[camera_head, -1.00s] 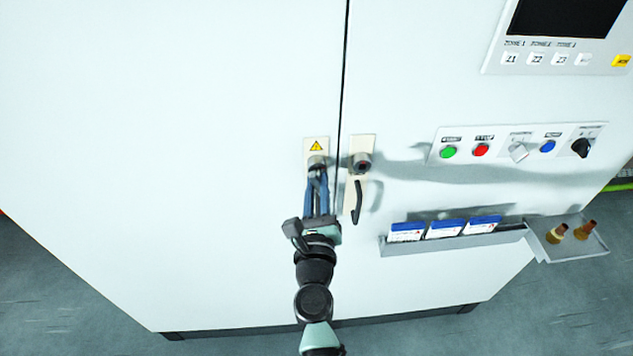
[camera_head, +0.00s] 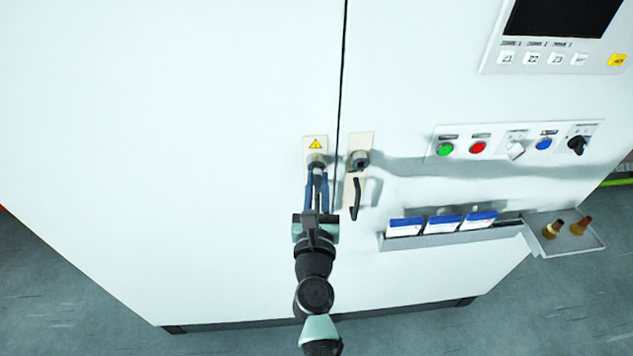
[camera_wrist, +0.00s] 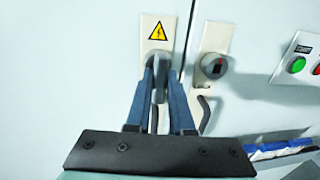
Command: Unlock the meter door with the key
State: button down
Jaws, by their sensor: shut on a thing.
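The left cabinet door (camera_head: 200,120) carries a cream plate with a yellow warning triangle (camera_head: 316,144), also seen in the wrist view (camera_wrist: 158,31). A round grey lock (camera_head: 317,159) sits on that plate below the triangle. My gripper (camera_head: 317,174) is at this lock, its blue fingers pointing up to it. In the wrist view the fingers (camera_wrist: 160,70) are shut on a grey piece, the key (camera_wrist: 158,88), whose tip meets the lock. How deep the key sits is hidden. The door is closed.
Right of the door seam is a second lock (camera_head: 360,160) with a black handle (camera_head: 356,198) below, close to my gripper. Further right are a button panel (camera_head: 515,142), a rack with blue-white cards (camera_head: 444,226) and a tray with two brown-yellow pieces (camera_head: 562,246).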

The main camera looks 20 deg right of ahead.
jog(key=shift+s+d+f, duration=0.15)
jog(key=shift+d+f, duration=0.15)
jog(key=shift+d, duration=0.05)
jog(key=c, duration=0.8)
grip_release()
jog(key=shift+o, duration=0.4)
jog(key=shift+w+r, duration=0.1)
jog(key=shift+w, duration=0.1)
jog(key=shift+a, duration=0.2)
jog(key=shift+s+a, duration=0.1)
jog(key=shift+s, duration=0.2)
jog(key=b+v, duration=0.1)
jog(key=v, duration=1.1)
